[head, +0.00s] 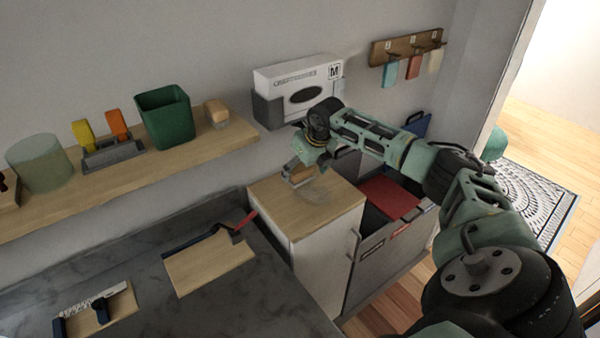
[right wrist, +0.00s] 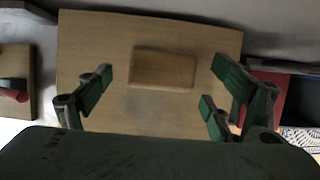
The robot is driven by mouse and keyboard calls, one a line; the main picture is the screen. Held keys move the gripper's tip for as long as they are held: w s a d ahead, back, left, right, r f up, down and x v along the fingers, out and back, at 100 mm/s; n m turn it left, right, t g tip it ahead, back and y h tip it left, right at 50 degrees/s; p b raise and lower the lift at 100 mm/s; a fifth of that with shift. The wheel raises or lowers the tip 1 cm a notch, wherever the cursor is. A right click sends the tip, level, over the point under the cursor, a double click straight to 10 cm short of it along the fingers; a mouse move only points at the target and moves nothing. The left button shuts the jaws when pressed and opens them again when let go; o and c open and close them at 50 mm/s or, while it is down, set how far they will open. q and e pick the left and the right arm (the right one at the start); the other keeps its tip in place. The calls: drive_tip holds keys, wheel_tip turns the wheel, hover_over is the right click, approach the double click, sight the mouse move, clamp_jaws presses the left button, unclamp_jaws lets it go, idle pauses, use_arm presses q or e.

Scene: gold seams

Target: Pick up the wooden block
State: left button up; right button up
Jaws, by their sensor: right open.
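A small wooden block (right wrist: 163,70) lies on the light wooden top of a low white cabinet (head: 325,218). In the head view the block (head: 297,176) is partly hidden by my right gripper (head: 299,168), which points down over the cabinet top. My right gripper is open and empty. My left gripper is not in view.
A shelf (head: 185,157) on the left holds a green bin (head: 165,118) and another small wooden block (head: 216,113). A glove box (head: 298,88) hangs on the wall behind my arm. Crates with a red lid (head: 388,196) stand right of the cabinet. A board with a red-handled tool (head: 210,262) lies left.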

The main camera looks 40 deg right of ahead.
drive_tip(key=shift+w+f, duration=0.1)
drive_tip(key=shift+w, duration=0.35)
drive_tip(key=shift+w+f+p, duration=0.1)
drive_tip(key=shift+f+p, duration=0.25)
drive_tip(key=shift+f, duration=0.1)
drive_tip(key=c, duration=1.3)
